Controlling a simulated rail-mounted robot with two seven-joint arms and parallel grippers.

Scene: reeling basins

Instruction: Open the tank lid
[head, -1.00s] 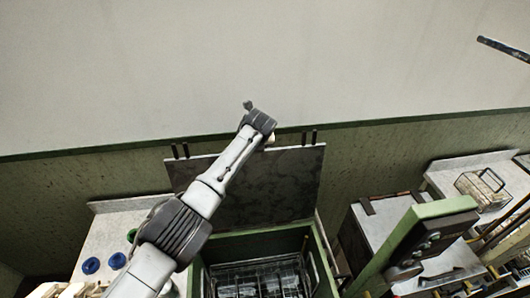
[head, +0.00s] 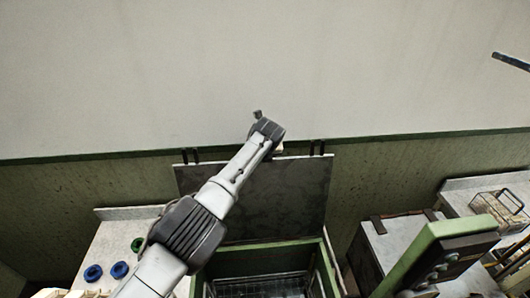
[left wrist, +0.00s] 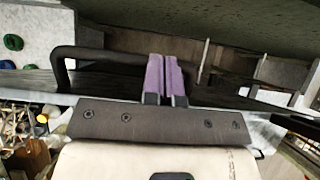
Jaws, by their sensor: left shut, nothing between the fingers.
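The tank lid (head: 285,195) is a dark grey mottled panel. It stands upright at the back of the green-rimmed tank (head: 270,248) in the head view, so the tank's top is uncovered. Short dark posts show at its upper edge. My left arm crosses in front of the lid, and its gripper end (head: 267,130) is at the lid's upper edge; the fingertips are hidden there. In the left wrist view the purple fingers (left wrist: 166,78) are shut together and empty. A black bar handle (left wrist: 100,53) runs close beside and behind them; contact cannot be told. My right gripper is not in view.
A wire rack (head: 262,286) lies inside the tank. A pale counter (head: 115,240) with blue and green round pieces is at left. At right are a green beam (head: 425,250) with a dark knobbed panel, a grey-topped box (head: 395,235) and a wire basket (head: 495,205).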

